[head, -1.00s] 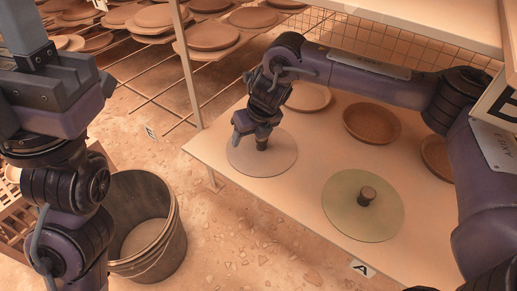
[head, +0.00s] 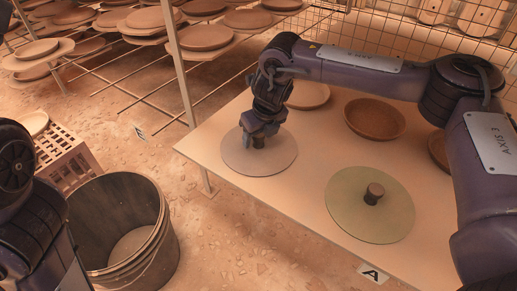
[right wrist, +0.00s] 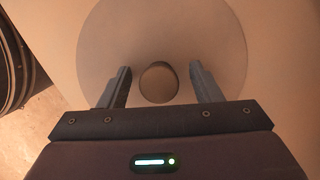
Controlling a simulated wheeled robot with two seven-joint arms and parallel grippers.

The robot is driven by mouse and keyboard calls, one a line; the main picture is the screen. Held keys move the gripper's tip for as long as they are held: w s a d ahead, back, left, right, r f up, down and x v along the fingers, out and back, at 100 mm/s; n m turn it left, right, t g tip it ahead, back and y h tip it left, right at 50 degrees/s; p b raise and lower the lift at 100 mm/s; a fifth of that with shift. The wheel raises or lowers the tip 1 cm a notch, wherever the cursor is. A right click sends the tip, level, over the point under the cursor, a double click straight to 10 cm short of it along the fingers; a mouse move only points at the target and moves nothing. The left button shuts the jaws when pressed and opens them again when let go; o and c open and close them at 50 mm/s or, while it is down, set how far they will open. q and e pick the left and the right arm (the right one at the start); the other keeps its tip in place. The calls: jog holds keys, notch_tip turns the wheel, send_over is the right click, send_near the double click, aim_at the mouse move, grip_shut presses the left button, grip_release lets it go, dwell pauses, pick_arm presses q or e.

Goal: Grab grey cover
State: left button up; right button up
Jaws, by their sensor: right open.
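The grey cover (head: 278,160) is a flat round disc lying on the left end of the table. My right gripper (head: 258,141) is over its middle, pointing down, and hides most of its knob in the head view. In the right wrist view the cover (right wrist: 160,25) fills the upper middle, with its round knob (right wrist: 158,83) between the two separated fingers of my right gripper (right wrist: 161,75). A gap shows on each side of the knob, so the gripper is open. My left gripper is out of view; only part of my left arm shows.
A greenish cover (head: 345,208) with a dark knob lies to the right on the same table (head: 300,205). Brown plates (head: 374,118) lie behind. A dark bucket (head: 160,235) stands on the floor at left, beside a crate (head: 72,168). Racks of plates are behind.

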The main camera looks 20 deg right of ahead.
jog(key=shift+c, duration=0.5)
jog(key=shift+r, duration=0.15)
jog(key=c, duration=1.1)
